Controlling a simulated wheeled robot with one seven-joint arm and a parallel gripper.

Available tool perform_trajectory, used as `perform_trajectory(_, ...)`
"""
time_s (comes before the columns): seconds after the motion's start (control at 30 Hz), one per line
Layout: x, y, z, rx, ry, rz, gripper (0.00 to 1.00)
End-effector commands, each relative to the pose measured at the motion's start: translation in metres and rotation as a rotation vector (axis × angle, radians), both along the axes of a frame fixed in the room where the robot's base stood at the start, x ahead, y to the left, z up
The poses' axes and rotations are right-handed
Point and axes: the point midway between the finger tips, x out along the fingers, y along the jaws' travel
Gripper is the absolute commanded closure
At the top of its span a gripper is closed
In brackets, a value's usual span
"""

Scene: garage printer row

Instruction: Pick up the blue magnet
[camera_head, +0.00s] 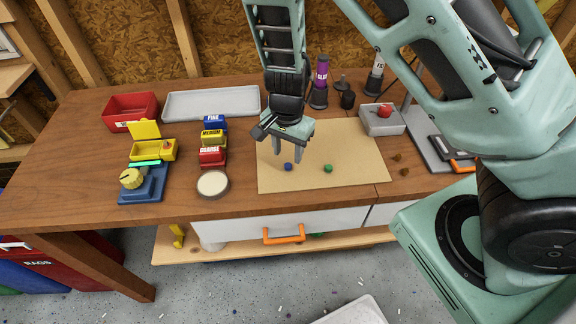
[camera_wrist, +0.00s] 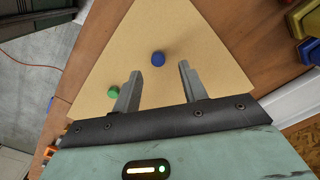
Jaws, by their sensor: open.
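The blue magnet (camera_head: 288,167) is a small round piece lying on the tan board (camera_head: 340,178) on the wooden workbench. It also shows in the wrist view (camera_wrist: 158,58), ahead of the fingertips and roughly between their lines. A green magnet (camera_head: 328,168) lies on the same board to its right; in the wrist view it (camera_wrist: 113,91) is beside the left finger. My gripper (camera_head: 287,155) is above the board, pointing down, close to the blue magnet. In the wrist view my gripper (camera_wrist: 160,74) is open, with nothing between its fingers.
FINE, MEDIUM and COARSE blocks (camera_head: 212,139) and a round pale dish (camera_head: 213,184) stand left of the board. A grey box with a red knob (camera_head: 382,119) stands behind its right side. Dark bottles (camera_head: 320,82) stand at the back. The board around the magnets is clear.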

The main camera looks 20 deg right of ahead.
Motion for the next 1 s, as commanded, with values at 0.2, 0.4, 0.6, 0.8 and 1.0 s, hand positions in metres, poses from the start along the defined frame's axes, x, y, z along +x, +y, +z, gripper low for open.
perform_trajectory(0.2, -0.003, -0.002, -0.031, -0.001, 0.003, -0.001, 0.57)
perform_trajectory(0.4, -0.003, -0.001, -0.039, 0.001, 0.002, 0.0, 0.57)
perform_trajectory(0.6, -0.003, -0.001, -0.038, 0.0, 0.001, 0.0, 0.74)
perform_trajectory(0.8, -0.003, -0.001, -0.038, 0.0, 0.001, 0.0, 1.0)
perform_trajectory(1.0, -0.003, -0.001, -0.037, 0.0, 0.001, 0.0, 1.0)
